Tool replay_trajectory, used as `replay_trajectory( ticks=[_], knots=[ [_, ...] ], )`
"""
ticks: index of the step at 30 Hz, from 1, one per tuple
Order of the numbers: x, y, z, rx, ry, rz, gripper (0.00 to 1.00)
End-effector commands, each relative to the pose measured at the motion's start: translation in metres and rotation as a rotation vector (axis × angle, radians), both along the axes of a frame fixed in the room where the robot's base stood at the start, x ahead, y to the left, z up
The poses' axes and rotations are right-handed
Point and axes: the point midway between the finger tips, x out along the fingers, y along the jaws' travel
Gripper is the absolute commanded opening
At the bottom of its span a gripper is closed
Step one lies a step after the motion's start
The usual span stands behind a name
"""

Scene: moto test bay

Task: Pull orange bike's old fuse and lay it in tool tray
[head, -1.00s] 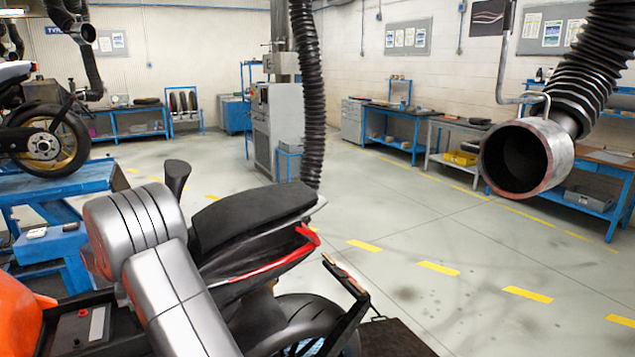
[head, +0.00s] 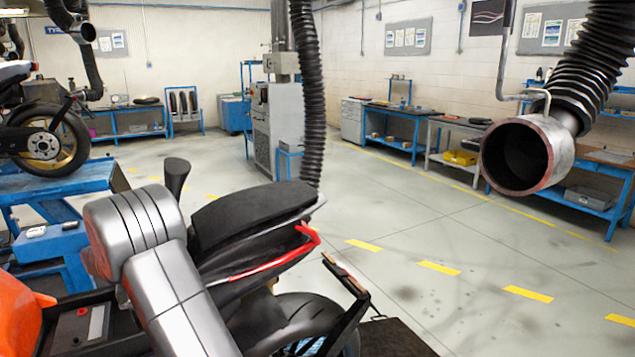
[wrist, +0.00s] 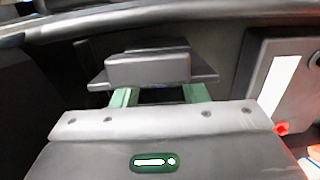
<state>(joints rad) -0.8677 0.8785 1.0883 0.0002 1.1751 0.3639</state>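The orange bike shows in the head view, with orange bodywork (head: 18,318) at the lower left and a black seat (head: 250,215). Its battery (head: 72,335) has a red terminal cap and a white label. In the head view my own arm hides my gripper. In the wrist view my gripper (wrist: 160,96) has two greenish fingers standing apart, with a dark gap between them. A dark grey block (wrist: 147,69) lies just beyond and partly over the fingertips. The battery side (wrist: 255,75) is to the right. I cannot make out the old fuse or the tool tray.
A blue lift table (head: 60,245) carries another motorcycle (head: 45,140) at the left. An exhaust hose nozzle (head: 520,155) hangs at the right, and a black hose (head: 312,100) hangs behind the seat. Workbenches line the walls. The floor (head: 440,215) on the right is clear.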

Motion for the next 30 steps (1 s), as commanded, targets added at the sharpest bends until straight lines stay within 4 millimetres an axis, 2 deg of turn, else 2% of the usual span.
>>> replay_trajectory(
  ticks=[15,17,21,22,30],
  knots=[
    [0.0000,0.0000,-0.0001,0.000,0.000,0.000,0.40],
    [0.0000,0.0000,-0.0001,0.000,0.000,0.000,0.30],
    [0.0000,0.0000,-0.0001,0.000,0.000,0.000,0.03],
    [0.0000,0.0000,-0.0001,0.000,0.000,0.000,0.00],
    [0.0000,0.0000,0.0000,0.000,0.000,0.000,0.00]
  ],
)
